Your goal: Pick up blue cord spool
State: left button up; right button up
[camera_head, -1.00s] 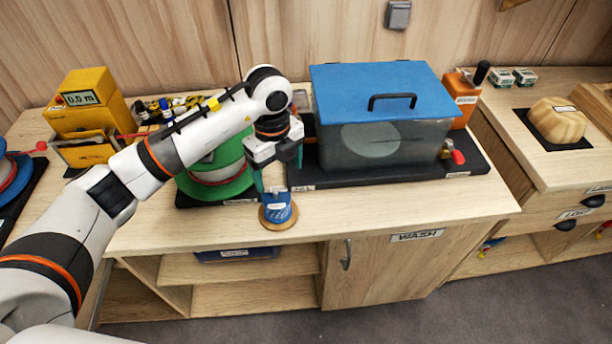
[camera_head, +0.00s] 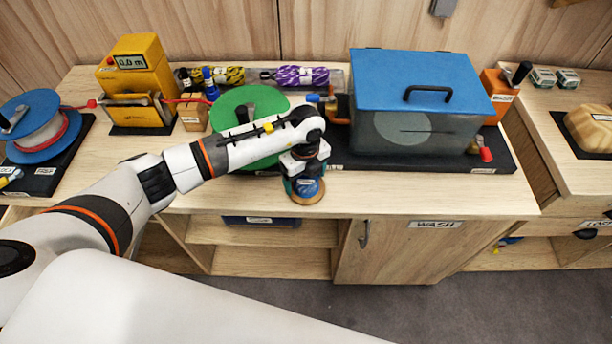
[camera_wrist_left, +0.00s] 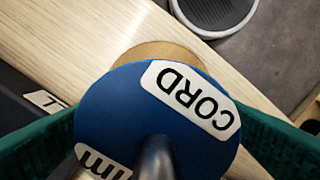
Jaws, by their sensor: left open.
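The blue cord spool (camera_head: 308,186) stands upright on a round wooden base near the front edge of the bench in the head view. In the left wrist view the blue spool top (camera_wrist_left: 110,105) fills the middle, with a white CORD label and a grey post in front. My left gripper (camera_head: 304,180) is directly above and around the spool, jaws pointing down. Its green fingers show at both sides of the spool in the wrist view, open. Whether they touch it cannot be told. My right gripper is not in view.
A green reel (camera_head: 235,105) stands behind my left forearm. A blue-lidded tank (camera_head: 415,85) on a black tray (camera_head: 480,160) is right of the gripper. A yellow meter (camera_head: 137,75) and a blue reel (camera_head: 40,115) are at left. Bare bench lies right of the spool.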

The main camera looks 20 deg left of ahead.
pick_arm(q)
jog(key=shift+f, duration=0.1)
jog(key=shift+d, duration=0.1)
jog(key=shift+c, duration=0.5)
jog(key=c, duration=0.9)
jog(key=shift+c, duration=0.5)
